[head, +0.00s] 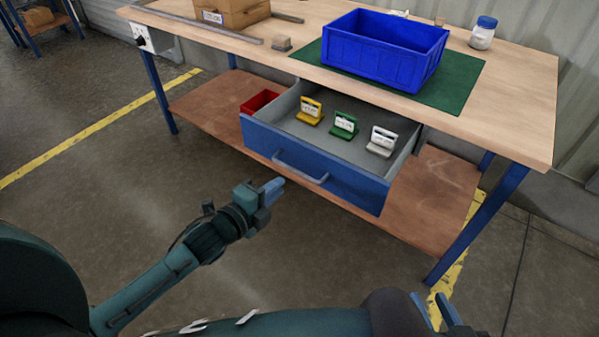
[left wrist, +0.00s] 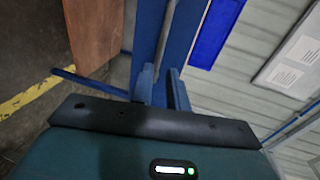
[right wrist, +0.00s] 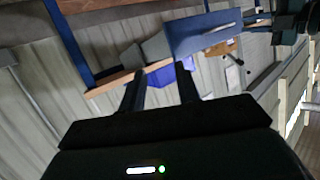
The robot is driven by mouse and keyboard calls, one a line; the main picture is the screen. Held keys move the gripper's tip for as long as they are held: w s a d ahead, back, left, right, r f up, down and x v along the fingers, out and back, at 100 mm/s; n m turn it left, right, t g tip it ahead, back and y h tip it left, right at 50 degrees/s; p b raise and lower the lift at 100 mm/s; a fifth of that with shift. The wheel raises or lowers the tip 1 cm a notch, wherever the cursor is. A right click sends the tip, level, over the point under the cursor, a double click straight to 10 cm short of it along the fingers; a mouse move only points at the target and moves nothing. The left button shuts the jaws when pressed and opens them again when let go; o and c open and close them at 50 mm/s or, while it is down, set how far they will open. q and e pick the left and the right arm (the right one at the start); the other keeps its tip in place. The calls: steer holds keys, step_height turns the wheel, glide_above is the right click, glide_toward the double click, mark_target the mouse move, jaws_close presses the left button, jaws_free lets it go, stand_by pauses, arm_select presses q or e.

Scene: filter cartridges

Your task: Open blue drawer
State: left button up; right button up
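The blue drawer (head: 335,184) under the workbench is pulled out, its inside showing. Its grey bar handle (head: 300,168) is on the front. In the drawer stand a yellow cartridge (head: 311,112), a green one (head: 343,125) and a white one (head: 381,142). My left gripper (head: 274,188) is in front of the drawer, just below and left of the handle. In the left wrist view its fingers (left wrist: 163,90) are apart, with the blue front and handle beyond. My right gripper (head: 436,308) is open and empty at the lower right, away from the drawer.
A blue bin (head: 385,50) stands on a green mat (head: 462,85) on the workbench (head: 520,100). A cardboard box (head: 228,12) and a white jar (head: 482,36) are also there. A red bin (head: 259,101) sits beside the drawer. The floor in front is clear.

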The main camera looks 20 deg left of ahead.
mark_target(296, 173)
arm_select(q)
steer(key=b+x, duration=0.1)
steer(key=x, duration=0.8)
steer(key=shift+c, duration=0.5)
jaws_close()
